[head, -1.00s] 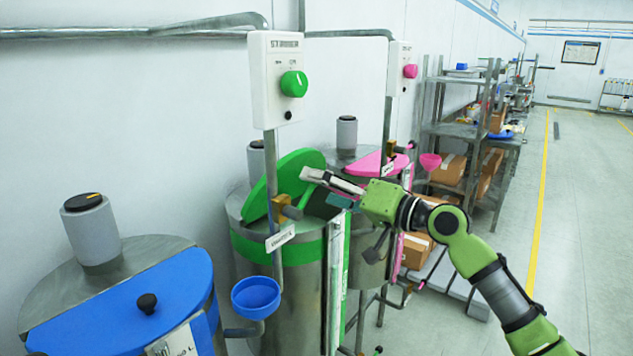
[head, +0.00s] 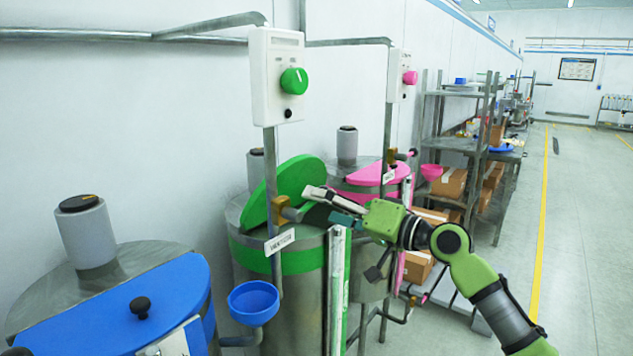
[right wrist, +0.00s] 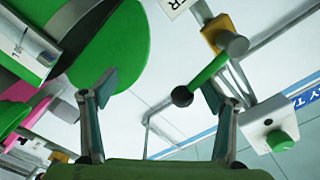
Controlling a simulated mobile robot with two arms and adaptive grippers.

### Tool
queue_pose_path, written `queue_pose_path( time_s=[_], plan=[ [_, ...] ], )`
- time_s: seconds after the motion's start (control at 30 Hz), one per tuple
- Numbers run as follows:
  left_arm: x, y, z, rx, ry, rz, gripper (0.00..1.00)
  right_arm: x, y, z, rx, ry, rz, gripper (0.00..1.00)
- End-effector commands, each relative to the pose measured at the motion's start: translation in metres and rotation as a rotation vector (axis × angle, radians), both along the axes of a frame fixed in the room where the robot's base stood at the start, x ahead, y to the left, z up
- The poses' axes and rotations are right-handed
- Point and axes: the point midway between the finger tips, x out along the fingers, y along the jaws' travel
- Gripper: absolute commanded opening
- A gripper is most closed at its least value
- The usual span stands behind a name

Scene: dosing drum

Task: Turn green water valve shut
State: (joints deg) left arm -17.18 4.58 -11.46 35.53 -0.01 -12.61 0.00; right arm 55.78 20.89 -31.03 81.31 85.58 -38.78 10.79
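The green water valve has a brass body (head: 280,209) on the pipe in front of the green-lidded drum. In the right wrist view the brass body (right wrist: 221,31) is at the upper right, with a green lever (right wrist: 208,72) ending in a dark ball (right wrist: 182,97). My right gripper (head: 328,207) is just right of the valve in the head view, fingers pointing at it. In the right wrist view its fingers (right wrist: 155,92) are spread apart, with the ball between them, nearer the right finger. I cannot tell whether they touch. The lever is mostly hidden in the head view. My left gripper is not in view.
A green half lid (head: 300,178) stands raised on the drum behind the valve. A control box (head: 278,75) with a green knob hangs above. A blue funnel (head: 254,302) and blue-lidded drum (head: 150,300) are at left. A pink-lidded drum (head: 362,176) is behind my gripper.

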Motion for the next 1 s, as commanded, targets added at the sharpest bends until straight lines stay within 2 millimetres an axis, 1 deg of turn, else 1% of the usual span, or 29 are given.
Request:
queue_pose_path(
  time_s=[0.27,0.6,1.0],
  plan=[
    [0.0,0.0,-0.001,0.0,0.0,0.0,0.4,0.0,0.0,-0.003,-0.003,0.002,0.001,0.78],
    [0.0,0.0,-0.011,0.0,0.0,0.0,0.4,0.002,-0.001,-0.014,-0.005,0.003,0.001,0.78],
    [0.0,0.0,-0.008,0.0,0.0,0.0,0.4,0.001,0.0,-0.014,-0.007,0.004,0.002,0.78]
  ],
)
